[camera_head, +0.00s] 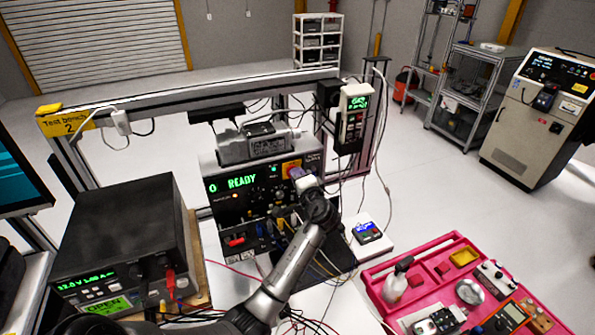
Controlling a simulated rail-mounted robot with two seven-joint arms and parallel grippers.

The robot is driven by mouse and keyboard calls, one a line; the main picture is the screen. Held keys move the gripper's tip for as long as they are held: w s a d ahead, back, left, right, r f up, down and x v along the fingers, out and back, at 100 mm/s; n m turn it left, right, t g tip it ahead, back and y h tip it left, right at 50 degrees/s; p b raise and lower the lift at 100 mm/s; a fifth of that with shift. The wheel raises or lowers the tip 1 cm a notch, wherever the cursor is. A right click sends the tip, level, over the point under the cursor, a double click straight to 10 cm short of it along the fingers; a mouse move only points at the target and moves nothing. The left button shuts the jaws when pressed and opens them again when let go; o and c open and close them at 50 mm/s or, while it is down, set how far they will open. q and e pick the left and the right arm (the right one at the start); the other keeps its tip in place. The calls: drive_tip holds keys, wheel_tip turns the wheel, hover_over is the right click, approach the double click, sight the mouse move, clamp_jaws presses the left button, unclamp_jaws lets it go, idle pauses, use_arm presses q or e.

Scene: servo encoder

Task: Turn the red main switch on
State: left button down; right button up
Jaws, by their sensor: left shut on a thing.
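The red main switch (289,167) sits on a yellow plate at the upper right of the test unit's black front panel (222,205). My left arm reaches up from the bottom, and its gripper (299,175) is at the switch, shut on it. The gripper hides much of the switch, so its turned position cannot be read. The panel's green display (240,182) reads "0 READY", and small lamps glow below it. My right gripper is not in view.
A black power supply (120,230) with a lit green display stands at the left. A handheld meter (353,112) hangs on the frame at right. Loose cables surround my left arm. A pink tool tray (440,245) and a small blue-screened device (366,232) lie at right.

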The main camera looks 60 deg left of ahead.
use_arm(q)
drive_tip(key=shift+m+p, duration=0.6)
drive_tip(key=shift+m, duration=0.3)
drive_tip(key=c, duration=1.1)
unclamp_jaws()
drive_tip(key=shift+c, duration=0.2)
drive_tip(key=shift+d+f, duration=0.1)
drive_tip(key=shift+d, duration=0.05)
drive_tip(key=s+d+b, duration=0.2)
drive_tip(key=d+b, duration=0.2)
drive_tip(key=d, duration=0.9)
drive_tip(key=shift+d+b, duration=0.2)
drive_tip(key=shift+b, duration=0.1)
